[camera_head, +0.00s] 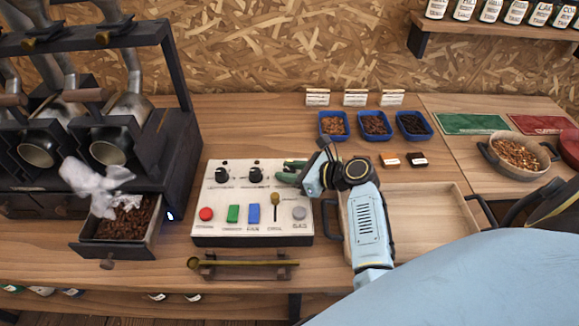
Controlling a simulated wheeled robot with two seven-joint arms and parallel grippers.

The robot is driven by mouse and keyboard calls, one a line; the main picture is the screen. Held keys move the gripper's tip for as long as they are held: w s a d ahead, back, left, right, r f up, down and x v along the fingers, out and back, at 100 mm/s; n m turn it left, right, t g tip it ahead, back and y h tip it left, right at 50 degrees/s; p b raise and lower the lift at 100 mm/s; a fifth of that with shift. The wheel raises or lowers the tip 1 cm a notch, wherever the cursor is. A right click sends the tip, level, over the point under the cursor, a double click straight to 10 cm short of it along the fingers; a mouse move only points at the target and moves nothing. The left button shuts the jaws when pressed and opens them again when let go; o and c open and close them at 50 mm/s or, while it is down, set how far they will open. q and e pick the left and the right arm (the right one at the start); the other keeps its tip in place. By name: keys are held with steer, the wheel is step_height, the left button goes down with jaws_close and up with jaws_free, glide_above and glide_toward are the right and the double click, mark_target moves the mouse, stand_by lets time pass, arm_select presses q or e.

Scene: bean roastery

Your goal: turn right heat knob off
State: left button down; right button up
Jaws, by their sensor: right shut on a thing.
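The white control box (253,202) stands on the wooden bench left of the picture's middle. Two black knobs show on its upper part, a left one (222,174) and a middle one (255,174). My right gripper (287,173) is at the upper right of the box's face, right of the middle knob. Its greenish fingers are shut on a knob there, which they hide; I take it to be the right heat knob. Its setting cannot be seen. My left gripper is not in view.
The box also bears a red button (206,214), green and blue switches, a small lever (275,204) and a grey button. A brass scoop (243,264) lies in front. A wooden tray (419,197) is at right, the roaster rack (170,145) at left.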

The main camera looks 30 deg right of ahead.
steer(key=n+g+y+p, duration=0.2)
steer(key=shift+d+r+n+y, duration=0.1)
steer(key=shift+n+y, duration=0.3)
steer(key=n+g+y, duration=0.2)
steer(key=shift+n, duration=0.3)
steer(key=n+g+y, duration=0.1)
steer(key=n+g, duration=0.1)
steer(key=shift+f+g, duration=0.2)
steer(key=shift+g, duration=0.2)
steer(key=shift+n+g+y+b, duration=0.5)
steer(key=shift+n+g+b, duration=0.15)
steer(key=shift+n+g, duration=0.95)
steer(key=o, duration=1)
steer(key=shift+c, duration=0.2)
